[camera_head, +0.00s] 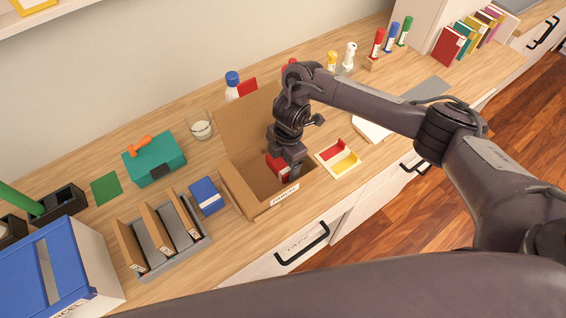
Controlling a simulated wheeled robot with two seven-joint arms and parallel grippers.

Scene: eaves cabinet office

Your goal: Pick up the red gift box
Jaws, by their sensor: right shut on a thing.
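My right gripper (292,174) reaches down into an open cardboard box (238,188) at the middle of the counter. It is shut on the red gift box (276,167), a small red block with a pale mark. The red gift box is inside the cardboard box, and the gripper partly hides it. I cannot tell whether it touches the cardboard floor. My left gripper is not in view.
A red and yellow tray (338,158) is right of the cardboard box. A blue box (206,195) and a grey divided rack (168,240) stand left. A glass (201,127) and a teal box (155,158) are behind them.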

